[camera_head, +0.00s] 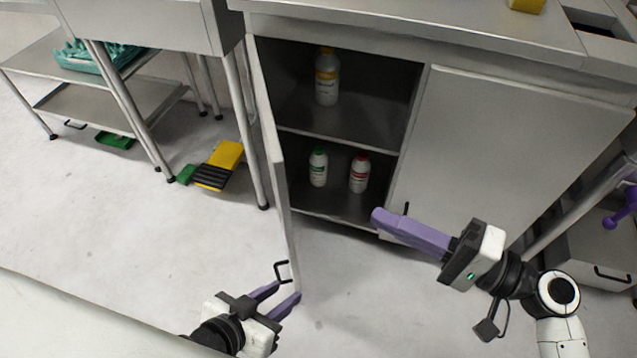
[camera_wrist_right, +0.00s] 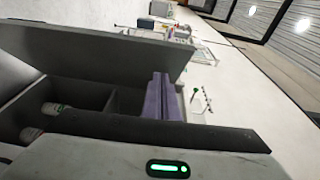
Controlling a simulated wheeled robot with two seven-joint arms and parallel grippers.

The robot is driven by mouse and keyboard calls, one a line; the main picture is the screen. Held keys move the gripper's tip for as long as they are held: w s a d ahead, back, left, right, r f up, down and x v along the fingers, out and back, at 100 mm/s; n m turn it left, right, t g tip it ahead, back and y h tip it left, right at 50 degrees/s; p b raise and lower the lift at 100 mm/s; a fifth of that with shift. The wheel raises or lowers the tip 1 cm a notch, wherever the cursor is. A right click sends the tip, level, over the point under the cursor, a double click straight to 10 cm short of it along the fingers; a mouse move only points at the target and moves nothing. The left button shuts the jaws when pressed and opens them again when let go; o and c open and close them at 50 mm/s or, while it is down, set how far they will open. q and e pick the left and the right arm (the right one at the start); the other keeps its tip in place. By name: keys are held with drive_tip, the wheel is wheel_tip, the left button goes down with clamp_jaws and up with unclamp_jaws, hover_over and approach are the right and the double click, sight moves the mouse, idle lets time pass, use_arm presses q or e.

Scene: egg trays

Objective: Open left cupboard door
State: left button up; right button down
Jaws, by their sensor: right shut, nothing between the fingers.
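The left cupboard door (camera_head: 268,130) stands wide open, swung out toward me and seen nearly edge-on. Its dark handle (camera_head: 282,271) is near its lower front end. My left gripper (camera_head: 285,292) is open, its purple fingers apart, just below the handle in the picture; I cannot tell whether it touches the handle. My right gripper (camera_head: 378,218) is shut and empty in front of the cupboard, beside the closed right door (camera_head: 500,150) and its handle (camera_head: 406,208). In the right wrist view its purple fingers (camera_wrist_right: 162,97) lie together.
A metal trolley (camera_head: 110,100) and a yellow dustpan-like item (camera_head: 226,155) are at left.

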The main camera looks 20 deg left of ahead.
use_arm(q)
drive_tip(key=shift+s, duration=0.1)
use_arm(e)
drive_tip(key=a, duration=1.3)
drive_tip(key=shift+w+r, duration=0.25)
drive_tip(key=shift+w, duration=0.1)
